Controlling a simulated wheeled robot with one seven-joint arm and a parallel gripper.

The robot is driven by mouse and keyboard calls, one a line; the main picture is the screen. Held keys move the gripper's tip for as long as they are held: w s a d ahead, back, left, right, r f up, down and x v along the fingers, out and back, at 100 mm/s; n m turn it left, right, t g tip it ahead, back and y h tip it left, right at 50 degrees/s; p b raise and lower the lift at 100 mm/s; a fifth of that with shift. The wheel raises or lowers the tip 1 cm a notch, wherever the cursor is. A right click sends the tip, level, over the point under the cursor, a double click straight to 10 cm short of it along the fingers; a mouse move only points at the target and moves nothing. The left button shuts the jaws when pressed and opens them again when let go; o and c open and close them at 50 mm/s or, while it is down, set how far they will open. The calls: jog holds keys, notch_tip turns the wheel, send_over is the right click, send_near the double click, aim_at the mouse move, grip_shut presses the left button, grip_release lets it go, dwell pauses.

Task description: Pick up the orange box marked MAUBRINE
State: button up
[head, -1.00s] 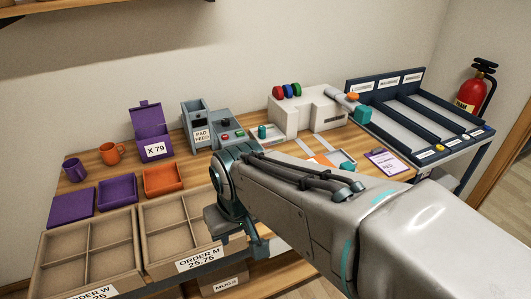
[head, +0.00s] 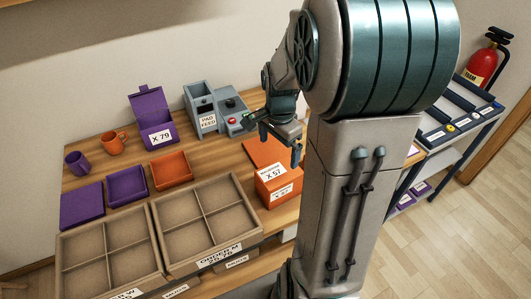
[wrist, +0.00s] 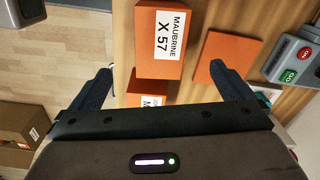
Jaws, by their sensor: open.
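The orange box marked MAUBRINE X 57 (head: 275,190) stands upright on the wooden counter, right of the ORDER M tray, with white labels on its top and front. In the wrist view the box (wrist: 148,62) lies between the lines of my two fingers, its top label facing the camera. My gripper (head: 278,142) is open and empty, above and behind the box in the head view. In the wrist view my gripper (wrist: 160,72) has its fingers spread wider than the box.
A flat orange piece (wrist: 225,60) lies close beside the box. The grey PAD FEED machine (head: 207,112) stands behind. The ORDER M tray (head: 150,213) is left of the box. My arm hides much of the counter's right side.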

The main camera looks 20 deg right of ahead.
aim_at(279, 171)
jog(key=shift+m, duration=0.9)
jog(key=f, duration=0.3)
jog(key=d+f, duration=0.1)
jog(key=f, duration=0.2)
jog(key=w+f+p, duration=0.1)
jog(key=f, duration=0.2)
jog(key=shift+d+f, duration=0.1)
jog(key=shift+d, duration=0.05)
jog(key=shift+s+f+p, duration=0.15)
jog(key=shift+f+p, duration=0.1)
jog(key=shift+f, duration=1.05)
jog(key=shift+s+f+p, duration=0.1)
jog(key=shift+f+p, duration=0.15)
jog(key=shift+f, duration=1.05)
jog(key=shift+c, duration=0.3)
jog(key=c, duration=1)
jog(key=shift+c, duration=0.6)
jog(key=shift+r, duration=0.15)
